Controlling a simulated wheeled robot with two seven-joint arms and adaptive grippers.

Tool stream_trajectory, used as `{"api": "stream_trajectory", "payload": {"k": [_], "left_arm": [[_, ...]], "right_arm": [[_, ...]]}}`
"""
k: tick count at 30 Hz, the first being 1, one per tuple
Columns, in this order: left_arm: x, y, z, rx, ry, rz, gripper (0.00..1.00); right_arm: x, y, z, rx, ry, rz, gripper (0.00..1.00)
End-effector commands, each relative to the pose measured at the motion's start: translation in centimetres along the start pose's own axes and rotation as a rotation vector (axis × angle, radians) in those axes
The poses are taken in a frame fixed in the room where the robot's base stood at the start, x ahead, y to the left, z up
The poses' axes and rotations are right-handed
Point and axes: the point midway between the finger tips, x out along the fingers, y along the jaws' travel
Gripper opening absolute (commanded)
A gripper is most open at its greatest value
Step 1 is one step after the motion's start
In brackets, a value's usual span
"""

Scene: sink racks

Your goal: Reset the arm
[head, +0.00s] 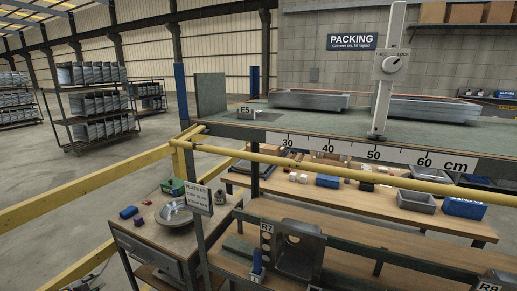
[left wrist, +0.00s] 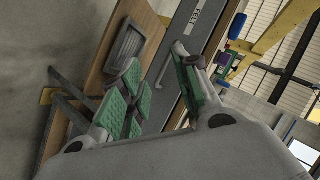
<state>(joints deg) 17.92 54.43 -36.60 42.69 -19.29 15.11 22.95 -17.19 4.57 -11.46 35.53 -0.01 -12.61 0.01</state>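My left gripper (left wrist: 160,88) shows in the left wrist view with two grey fingers that have green ribbed pads. The fingers stand apart and nothing is held between them. Behind them are a wooden board with a dark grey tray (left wrist: 126,52) and a grey panel with a handle and a label. In the head view only a small grey part shows at the lower left edge, and I cannot tell its finger state there. My right gripper is in neither view.
Yellow rails (head: 90,186) cross the head view's left and front. A wooden cart (head: 160,238) holds a metal bowl (head: 175,213) and small blocks. A sink (head: 298,250) sits on a lower bench. Open floor lies left.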

Motion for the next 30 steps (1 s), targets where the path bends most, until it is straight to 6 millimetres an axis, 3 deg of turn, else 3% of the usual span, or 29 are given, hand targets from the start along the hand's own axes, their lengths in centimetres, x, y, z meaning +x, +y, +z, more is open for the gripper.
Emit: {"api": "stream_trajectory", "payload": {"k": [3, 11, 21, 30], "left_arm": [[-1.5, 1.5, 4.6, -0.011, -0.091, -0.01, 0.32], [-5.8, 4.5, 14.1, -0.023, -0.29, -0.022, 0.32], [-14.0, 8.2, 25.9, -0.025, -0.566, -0.011, 0.32], [-21.7, 10.8, 33.8, -0.019, -0.774, 0.016, 0.32]], "right_arm": [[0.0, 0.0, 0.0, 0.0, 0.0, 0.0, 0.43], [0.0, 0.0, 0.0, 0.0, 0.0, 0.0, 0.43], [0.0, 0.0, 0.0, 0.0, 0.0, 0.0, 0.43], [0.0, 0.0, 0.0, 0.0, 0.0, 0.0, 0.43]]}}
